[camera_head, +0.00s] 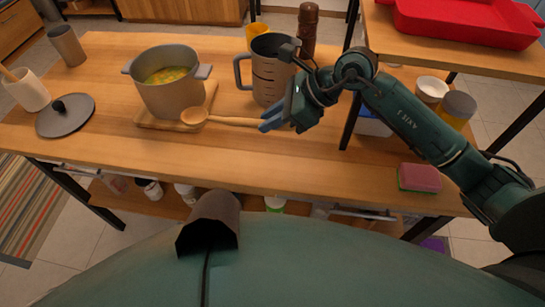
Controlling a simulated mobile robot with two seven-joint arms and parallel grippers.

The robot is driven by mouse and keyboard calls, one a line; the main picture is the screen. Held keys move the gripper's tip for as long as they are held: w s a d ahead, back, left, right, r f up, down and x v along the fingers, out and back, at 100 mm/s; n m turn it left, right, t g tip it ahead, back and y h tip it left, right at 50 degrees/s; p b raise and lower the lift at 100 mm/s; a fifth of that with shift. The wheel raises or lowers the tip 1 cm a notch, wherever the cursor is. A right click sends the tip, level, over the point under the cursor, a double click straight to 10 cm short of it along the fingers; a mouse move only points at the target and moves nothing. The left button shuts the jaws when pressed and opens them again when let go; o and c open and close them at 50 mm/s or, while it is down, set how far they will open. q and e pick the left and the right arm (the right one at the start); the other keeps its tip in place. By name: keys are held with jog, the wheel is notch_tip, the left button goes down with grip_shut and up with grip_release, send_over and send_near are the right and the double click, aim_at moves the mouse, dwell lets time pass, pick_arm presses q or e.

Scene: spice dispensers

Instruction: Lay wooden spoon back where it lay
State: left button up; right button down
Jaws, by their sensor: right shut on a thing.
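The wooden spoon (232,120) shows in the head view near the middle of the wooden table (330,170). Its bowl points left, by the front right corner of the wooden board under the pot. My right gripper (272,121) is shut on the end of the spoon's handle, its blue fingertips around it. I cannot tell whether the spoon touches the table or board. My left gripper is not in view.
A grey pot (170,92) with soup stands on the wooden board (160,124). A grey lid (66,116) lies to the left. A grey jug (270,72) stands behind the spoon. A sponge (419,178) lies at right. The table's front middle is clear.

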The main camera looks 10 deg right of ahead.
jog(key=shift+s+d+f, duration=0.15)
jog(key=shift+d+f, duration=0.05)
jog(key=shift+f, duration=0.2)
jog(key=shift+s+d+f, duration=0.15)
jog(key=shift+d+f, duration=0.05)
jog(key=shift+f, duration=0.2)
notch_tip(320, 180, down, 5)
jog(key=shift+f, duration=0.2)
notch_tip(320, 180, down, 4)
jog(key=shift+f, duration=0.1)
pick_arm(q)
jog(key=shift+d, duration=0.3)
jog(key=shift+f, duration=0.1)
pick_arm(e)
jog(key=c, duration=1.3)
grip_release()
jog(key=shift+d+r, duration=0.15)
jog(key=shift+r, duration=0.1)
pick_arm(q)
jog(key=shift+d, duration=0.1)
pick_arm(e)
jog(key=v, duration=0.7)
jog(key=shift+s, duration=0.15)
